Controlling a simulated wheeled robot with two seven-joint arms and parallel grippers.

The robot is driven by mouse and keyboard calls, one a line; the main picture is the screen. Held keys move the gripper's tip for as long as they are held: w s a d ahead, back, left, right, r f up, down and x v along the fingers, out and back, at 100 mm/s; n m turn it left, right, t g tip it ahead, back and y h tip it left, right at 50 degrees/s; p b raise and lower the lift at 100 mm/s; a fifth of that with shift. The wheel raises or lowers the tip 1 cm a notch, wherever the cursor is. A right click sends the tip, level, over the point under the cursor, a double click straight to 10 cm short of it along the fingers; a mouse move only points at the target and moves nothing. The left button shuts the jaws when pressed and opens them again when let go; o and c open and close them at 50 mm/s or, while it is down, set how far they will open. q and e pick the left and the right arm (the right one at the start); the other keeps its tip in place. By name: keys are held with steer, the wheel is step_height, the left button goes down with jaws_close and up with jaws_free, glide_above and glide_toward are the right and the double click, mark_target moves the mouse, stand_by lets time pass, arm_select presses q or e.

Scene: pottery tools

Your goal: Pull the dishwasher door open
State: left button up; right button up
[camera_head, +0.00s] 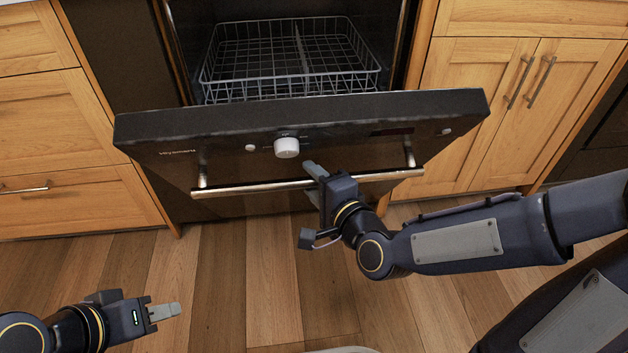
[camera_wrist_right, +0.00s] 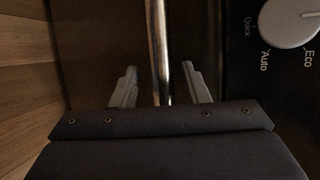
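The dark dishwasher door (camera_head: 300,138) is partly open and tilts out toward me, with the rack showing behind it. Its metal bar handle (camera_head: 250,187) runs across the front; it also shows in the right wrist view (camera_wrist_right: 158,45). My right gripper (camera_head: 314,172) is at the handle, right of its middle. In the right wrist view its fingers (camera_wrist_right: 161,85) are spread on either side of the bar, with gaps on both sides. My left gripper (camera_head: 172,311) is low at the left over the floor, away from the door; its finger spacing is unclear.
A wire rack (camera_head: 290,60) sits inside the dishwasher. Wooden drawers (camera_head: 60,150) stand on the left and a wooden cabinet (camera_head: 500,120) on the right. The wooden floor (camera_head: 230,270) in front of the door is clear apart from my arms.

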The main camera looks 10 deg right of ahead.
steer(key=shift+r, duration=0.1)
steer(key=shift+s+d+r, duration=0.1)
steer(key=shift+s+d, duration=0.05)
steer(key=shift+s, duration=0.15)
steer(key=v, duration=0.7)
steer(key=shift+s, duration=0.1)
steer(key=shift+c, duration=0.3)
